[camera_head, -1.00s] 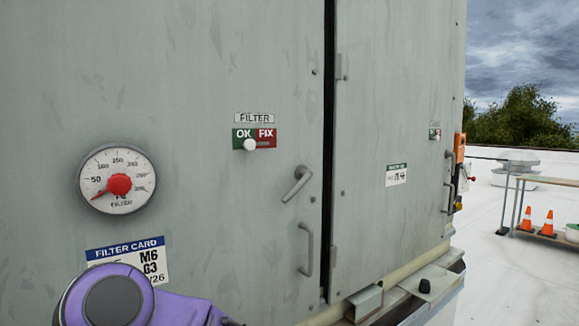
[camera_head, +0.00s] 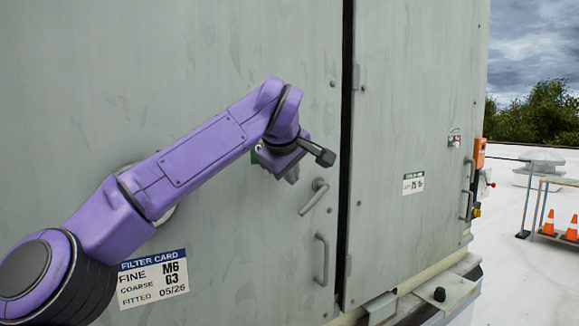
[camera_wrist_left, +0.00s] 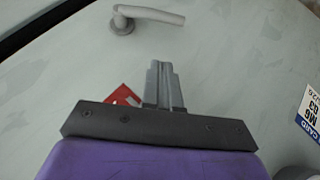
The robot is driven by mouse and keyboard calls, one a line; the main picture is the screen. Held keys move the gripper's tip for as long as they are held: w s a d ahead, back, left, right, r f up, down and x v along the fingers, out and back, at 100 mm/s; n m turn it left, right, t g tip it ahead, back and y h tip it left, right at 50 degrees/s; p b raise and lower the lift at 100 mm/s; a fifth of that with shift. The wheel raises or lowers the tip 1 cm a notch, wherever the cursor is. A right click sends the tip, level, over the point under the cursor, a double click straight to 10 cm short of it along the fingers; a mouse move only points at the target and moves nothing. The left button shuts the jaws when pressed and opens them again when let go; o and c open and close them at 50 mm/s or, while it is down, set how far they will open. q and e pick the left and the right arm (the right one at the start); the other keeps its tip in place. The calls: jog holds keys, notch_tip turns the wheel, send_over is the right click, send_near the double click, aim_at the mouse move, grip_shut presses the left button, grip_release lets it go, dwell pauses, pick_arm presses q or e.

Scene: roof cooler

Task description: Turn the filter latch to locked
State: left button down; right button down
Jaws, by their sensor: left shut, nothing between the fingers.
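The filter latch, a grey lever handle (camera_head: 312,199), is on the left cabinet door, slanting from its pivot at upper right down to lower left. It also shows at the top of the left wrist view (camera_wrist_left: 150,15). My left gripper (camera_head: 292,175) is shut and empty, just up and left of the latch and apart from it. In the left wrist view its closed fingers (camera_wrist_left: 163,82) point toward the door, with the latch beyond their tips. My arm hides the gauge and most of the OK/FIX filter sign; a red corner (camera_wrist_left: 122,96) shows beside the fingers.
The filter card (camera_head: 153,279) is on the panel below my arm. A vertical pull handle (camera_head: 321,260) stands out below the latch. A dark gap (camera_head: 346,150) separates the two doors. A table with orange cones (camera_head: 549,222) is far right.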

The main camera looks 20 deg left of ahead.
pick_arm(q)
jog(key=w+f, duration=0.2)
jog(key=f, duration=0.1)
jog(key=w+f, duration=0.2)
jog(key=shift+d, duration=0.4)
jog(key=shift+w+d+f, duration=0.2)
jog(key=shift+d+f, duration=0.15)
jog(key=shift+f, duration=0.1)
